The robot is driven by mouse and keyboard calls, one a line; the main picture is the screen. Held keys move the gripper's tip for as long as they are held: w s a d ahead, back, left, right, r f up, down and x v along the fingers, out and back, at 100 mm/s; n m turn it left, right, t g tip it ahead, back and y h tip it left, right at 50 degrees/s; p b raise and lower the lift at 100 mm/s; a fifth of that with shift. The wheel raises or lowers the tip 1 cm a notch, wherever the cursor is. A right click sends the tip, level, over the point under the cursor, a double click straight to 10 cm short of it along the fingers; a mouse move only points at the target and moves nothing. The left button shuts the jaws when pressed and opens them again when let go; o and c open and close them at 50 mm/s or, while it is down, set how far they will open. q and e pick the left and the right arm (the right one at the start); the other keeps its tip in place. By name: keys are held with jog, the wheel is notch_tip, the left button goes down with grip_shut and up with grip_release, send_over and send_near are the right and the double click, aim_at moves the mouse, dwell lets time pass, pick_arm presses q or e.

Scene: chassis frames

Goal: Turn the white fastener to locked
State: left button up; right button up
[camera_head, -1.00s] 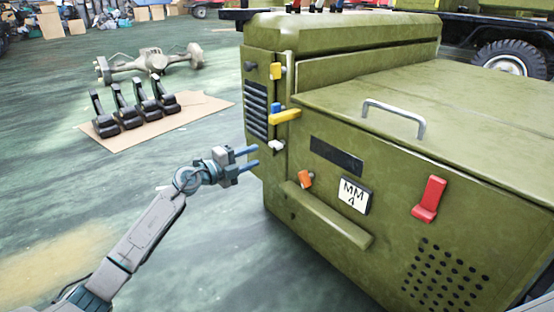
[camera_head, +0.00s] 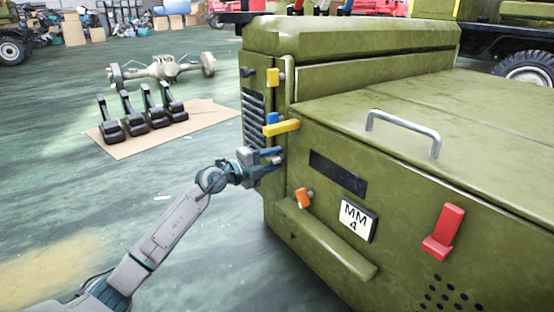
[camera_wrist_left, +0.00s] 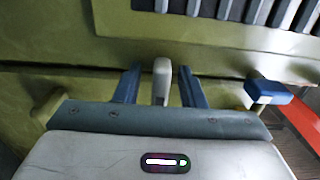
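The white fastener (camera_wrist_left: 161,80) shows in the left wrist view, standing out from the green panel between my two blue fingertips. There is a gap on each side of it, so the fingers do not visibly touch it. My left gripper (camera_head: 268,163) is open at the panel's left corner in the head view, where it hides the white fastener. It also shows in the left wrist view (camera_wrist_left: 160,87). My right gripper is not in view.
A yellow handle (camera_head: 282,127) and a blue fastener (camera_head: 271,119) sit just above my left gripper. An orange fastener (camera_head: 304,197) and a red handle (camera_head: 443,231) are on the green chassis front (camera_head: 400,215). The floor to the left is clear near my arm.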

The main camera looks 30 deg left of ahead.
pick_arm(q)
jog(key=shift+c, duration=0.5)
grip_shut()
